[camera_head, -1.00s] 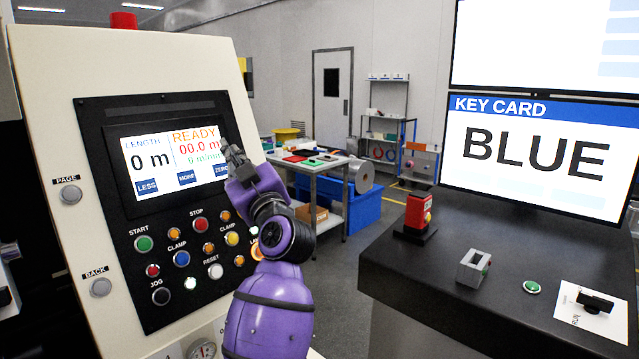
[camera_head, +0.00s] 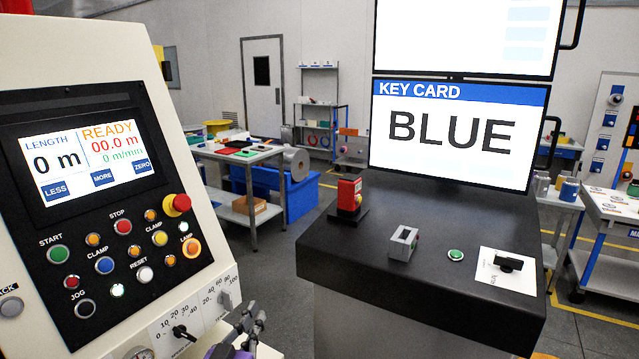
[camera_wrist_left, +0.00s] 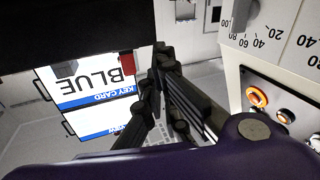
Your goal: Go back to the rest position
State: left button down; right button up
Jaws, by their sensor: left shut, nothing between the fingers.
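My left gripper (camera_head: 250,322) is low at the bottom edge of the head view, in front of the lower part of the cream machine panel (camera_head: 215,255). Only its dark fingers and a bit of purple arm show there. In the left wrist view its fingers (camera_wrist_left: 158,72) are together with nothing between them, apart from the panel. My right gripper is in neither view.
The panel carries a lit screen (camera_head: 85,160), several buttons and a red emergency stop (camera_head: 177,204). A black desk (camera_head: 420,300) holds a red switch box (camera_head: 348,195), a grey holder (camera_head: 403,243) and a green button (camera_head: 455,255). The monitor (camera_head: 455,135) reads KEY CARD BLUE. Open floor lies between panel and desk.

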pick_arm(q)
jog(key=s+a+f+g+y, duration=0.1)
jog(key=s+a+f+g, duration=0.15)
jog(key=s+f, duration=0.7)
jog(key=s+a+f+g+y, duration=0.1)
jog(key=s+f+g, duration=0.2)
jog(key=s+f, duration=0.65)
jog(key=s+a+f+g+y, duration=0.1)
jog(key=s+a+f+g, duration=0.1)
jog(key=s+f, duration=1)
jog(key=shift+s+g, duration=0.75)
jog(key=shift+s, duration=0.45)
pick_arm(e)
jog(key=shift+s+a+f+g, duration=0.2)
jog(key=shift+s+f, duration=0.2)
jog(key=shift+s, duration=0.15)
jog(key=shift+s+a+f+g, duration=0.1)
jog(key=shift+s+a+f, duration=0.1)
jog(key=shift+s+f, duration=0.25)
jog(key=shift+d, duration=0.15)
